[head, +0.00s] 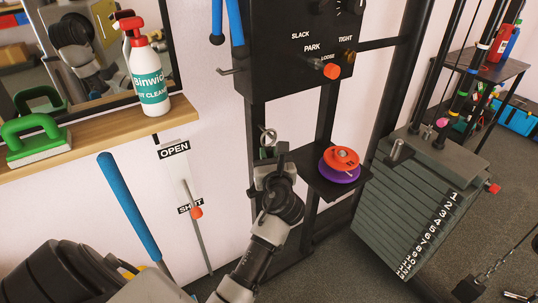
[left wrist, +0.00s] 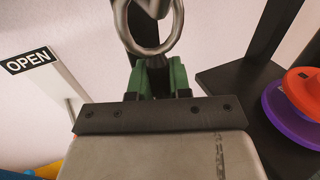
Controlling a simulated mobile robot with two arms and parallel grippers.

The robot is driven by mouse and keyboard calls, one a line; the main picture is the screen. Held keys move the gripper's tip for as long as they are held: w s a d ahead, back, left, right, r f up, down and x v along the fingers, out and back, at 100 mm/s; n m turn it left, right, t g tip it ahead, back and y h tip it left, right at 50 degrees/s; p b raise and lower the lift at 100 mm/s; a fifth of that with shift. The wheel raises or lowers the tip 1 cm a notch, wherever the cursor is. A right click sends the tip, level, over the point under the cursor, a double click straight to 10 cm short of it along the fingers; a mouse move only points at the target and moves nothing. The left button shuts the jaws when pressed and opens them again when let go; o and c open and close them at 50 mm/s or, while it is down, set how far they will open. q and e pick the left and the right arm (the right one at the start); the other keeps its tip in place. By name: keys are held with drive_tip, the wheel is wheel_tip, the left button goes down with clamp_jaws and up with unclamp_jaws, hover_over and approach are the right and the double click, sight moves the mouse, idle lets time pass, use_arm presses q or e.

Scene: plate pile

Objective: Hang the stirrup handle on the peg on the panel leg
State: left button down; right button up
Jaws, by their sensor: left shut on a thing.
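My left gripper (head: 270,156) is in front of the left panel leg (head: 254,112), below the black panel. It is shut on the stirrup handle, whose metal ring (head: 268,136) stands up above the fingertips. In the left wrist view the ring (left wrist: 178,32) rises beyond the green fingers (left wrist: 160,78). The dark panel leg shows behind it. Most of the handle is hidden by the fingers. I cannot make out the peg on the leg, nor tell whether the ring touches it. My right gripper is not in view.
A black shelf (head: 325,188) with red and purple discs (head: 341,160) is close right of the gripper. The black panel (head: 295,50) has a hook on its left side. A weight stack (head: 415,195) stands right. A blue-gripped lever (head: 130,205) stands left.

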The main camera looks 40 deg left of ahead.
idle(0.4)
use_arm(q)
drive_tip(key=c, duration=1)
unclamp_jaws()
drive_tip(key=shift+c, duration=0.2)
drive_tip(key=shift+o, duration=0.3)
drive_tip(key=shift+d, duration=0.1)
